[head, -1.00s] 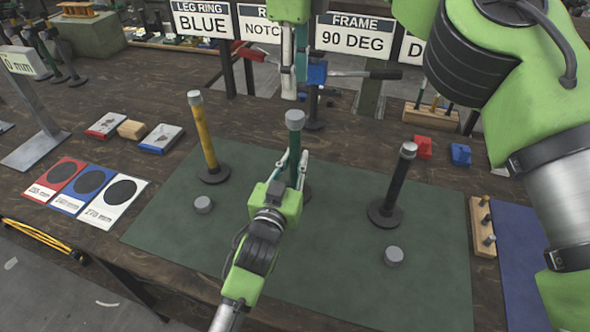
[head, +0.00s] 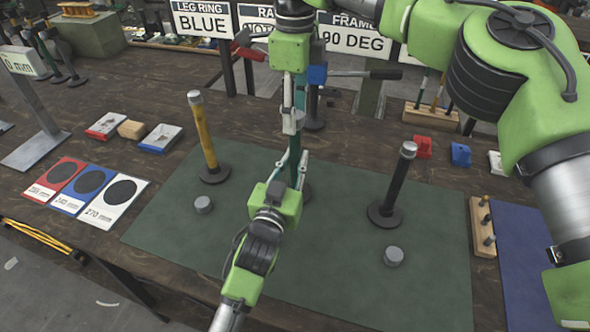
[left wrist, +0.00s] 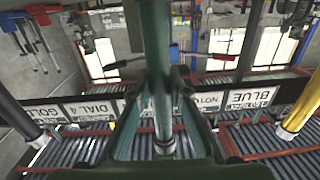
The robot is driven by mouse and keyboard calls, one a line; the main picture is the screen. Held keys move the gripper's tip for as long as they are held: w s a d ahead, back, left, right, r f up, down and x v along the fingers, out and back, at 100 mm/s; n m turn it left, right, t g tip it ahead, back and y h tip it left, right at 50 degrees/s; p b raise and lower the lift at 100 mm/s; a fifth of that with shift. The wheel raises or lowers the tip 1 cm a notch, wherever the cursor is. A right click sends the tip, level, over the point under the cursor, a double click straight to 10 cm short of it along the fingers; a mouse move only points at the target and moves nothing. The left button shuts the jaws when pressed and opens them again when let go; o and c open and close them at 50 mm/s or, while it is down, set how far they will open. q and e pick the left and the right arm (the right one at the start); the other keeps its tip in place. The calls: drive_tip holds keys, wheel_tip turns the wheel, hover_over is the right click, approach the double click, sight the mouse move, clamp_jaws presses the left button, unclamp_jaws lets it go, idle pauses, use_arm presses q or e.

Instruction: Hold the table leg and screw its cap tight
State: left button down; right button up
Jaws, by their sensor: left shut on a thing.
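The dark green table leg (head: 295,152) stands upright on the green mat (head: 330,255) between a yellow leg (head: 205,135) and a black leg (head: 396,180). My left gripper (head: 295,172) is shut on its shaft from the front. The leg also fills the middle of the left wrist view (left wrist: 156,45), where the picture is upside down. My right gripper (head: 292,125) points down from above, with its fingers at the leg's top.
Two loose grey caps (head: 203,204) (head: 393,256) lie on the mat. Round-marked cards (head: 90,185) lie at left. A red-handled and blue fixture (head: 317,74) stands behind the leg. A peg block (head: 482,228) and blue mat (head: 530,265) are at right. The mat's front is clear.

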clamp_jaws()
drive_tip(key=shift+o, duration=0.8)
unclamp_jaws()
drive_tip(key=shift+r, duration=0.1)
wheel_tip(320, 180, up, 7)
drive_tip(key=shift+r, duration=0.2)
